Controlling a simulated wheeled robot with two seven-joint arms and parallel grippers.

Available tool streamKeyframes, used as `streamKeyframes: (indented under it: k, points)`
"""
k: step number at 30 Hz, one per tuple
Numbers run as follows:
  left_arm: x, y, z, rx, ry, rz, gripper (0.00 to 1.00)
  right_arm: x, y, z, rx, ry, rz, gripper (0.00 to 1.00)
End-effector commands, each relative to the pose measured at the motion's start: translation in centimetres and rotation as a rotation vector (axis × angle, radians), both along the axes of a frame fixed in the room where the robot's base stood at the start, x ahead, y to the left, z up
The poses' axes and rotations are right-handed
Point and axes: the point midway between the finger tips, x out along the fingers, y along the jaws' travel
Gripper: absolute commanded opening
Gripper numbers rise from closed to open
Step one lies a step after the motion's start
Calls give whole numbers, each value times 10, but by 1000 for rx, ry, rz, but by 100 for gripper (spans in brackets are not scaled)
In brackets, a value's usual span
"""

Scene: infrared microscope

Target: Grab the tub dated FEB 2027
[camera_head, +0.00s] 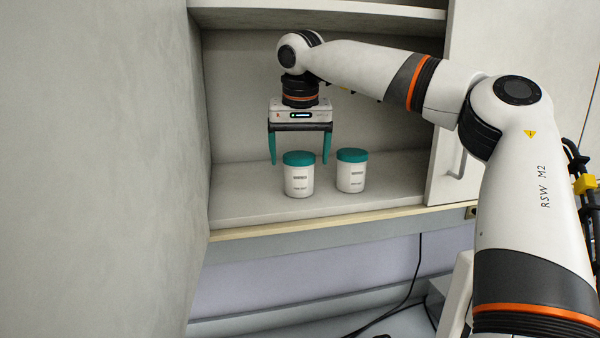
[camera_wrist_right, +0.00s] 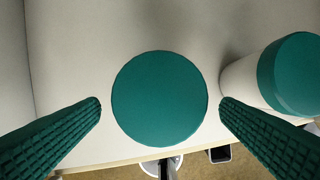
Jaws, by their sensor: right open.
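Two white tubs with teal lids stand upright on the cabinet shelf. The left tub (camera_head: 299,178) and the right tub (camera_head: 351,172) each carry small dark print on the front, too small to read as a date. My right gripper (camera_head: 299,161) is open above and around the left tub's lid, with its fingers pointing down. In the right wrist view the left tub's round lid (camera_wrist_right: 159,98) lies between the two teal fingers, with a gap on each side. The right tub (camera_wrist_right: 246,84) is just beyond the right finger. My left gripper is not in view.
The cabinet shelf (camera_head: 240,207) is bare apart from the tubs. Another shelf (camera_head: 320,12) lies above my right gripper. A cabinet wall stands at the left, and a door with a handle (camera_head: 457,163) is at the right. A black cable (camera_head: 408,285) hangs below.

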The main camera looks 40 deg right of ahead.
Motion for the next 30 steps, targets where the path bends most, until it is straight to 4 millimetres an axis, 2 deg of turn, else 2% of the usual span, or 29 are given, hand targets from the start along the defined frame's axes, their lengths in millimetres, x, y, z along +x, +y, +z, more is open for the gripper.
streamKeyframes:
  k: [7, 12, 20, 27, 29, 30]
  points:
    - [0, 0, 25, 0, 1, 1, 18, 6, -8, -28, 2, 4, 0, 86]
    - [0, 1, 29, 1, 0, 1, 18, 11, -12, -49, 1, 2, 0, 86]
    - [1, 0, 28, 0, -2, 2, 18, 12, -12, -53, -1, -1, 0, 86]
    - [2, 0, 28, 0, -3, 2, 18, 11, -12, -53, -1, -1, 0, 47]
    - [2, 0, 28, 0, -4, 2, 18, 11, -12, -53, -1, -1, 0, 37]
    - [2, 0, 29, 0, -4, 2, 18, 12, -12, -53, -1, -2, 0, 37]
